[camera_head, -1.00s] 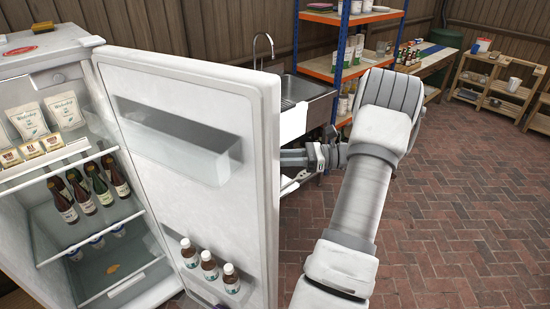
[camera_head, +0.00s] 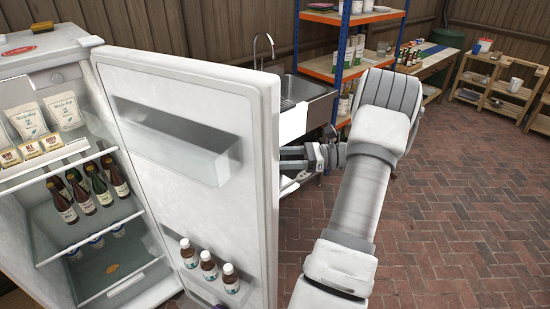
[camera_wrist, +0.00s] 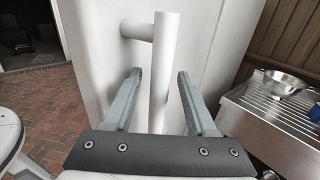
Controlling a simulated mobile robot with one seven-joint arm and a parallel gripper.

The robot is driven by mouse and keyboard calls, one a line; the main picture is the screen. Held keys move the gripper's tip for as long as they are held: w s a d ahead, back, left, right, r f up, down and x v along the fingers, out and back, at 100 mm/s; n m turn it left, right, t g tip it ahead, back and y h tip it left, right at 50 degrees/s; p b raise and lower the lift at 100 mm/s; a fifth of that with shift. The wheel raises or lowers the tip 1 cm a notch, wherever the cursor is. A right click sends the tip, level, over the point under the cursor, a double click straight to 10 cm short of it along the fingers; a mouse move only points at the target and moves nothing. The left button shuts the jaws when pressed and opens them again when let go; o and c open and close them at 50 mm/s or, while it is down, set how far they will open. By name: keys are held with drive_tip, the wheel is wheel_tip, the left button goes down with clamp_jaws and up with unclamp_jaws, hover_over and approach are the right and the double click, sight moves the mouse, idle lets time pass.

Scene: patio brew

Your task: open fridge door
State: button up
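The fridge (camera_head: 50,57) stands at the left in the head view with its white door (camera_head: 200,130) swung wide open. Its inside shows bottles and packets on shelves. The door's outer face and its white bar handle (camera_wrist: 165,80) show in the wrist view. My gripper (camera_wrist: 160,75) has its two fingers apart, one on each side of the handle bar, with gaps between fingers and bar. In the head view my gripper (camera_head: 293,165) is beside the door's free edge, its fingertips partly hidden behind the door.
A sink (camera_head: 305,88) stands behind the door, and a blue and orange shelf rack (camera_head: 345,50) is beside it. Several bottles (camera_head: 209,266) stand in the lower door shelf. The brick floor (camera_head: 450,200) at the right is clear.

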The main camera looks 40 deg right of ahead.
drive_tip(key=b+v, duration=0.2)
drive_tip(key=v, duration=1.5)
drive_tip(key=shift+s, duration=0.2)
drive_tip(key=shift+d, duration=0.15)
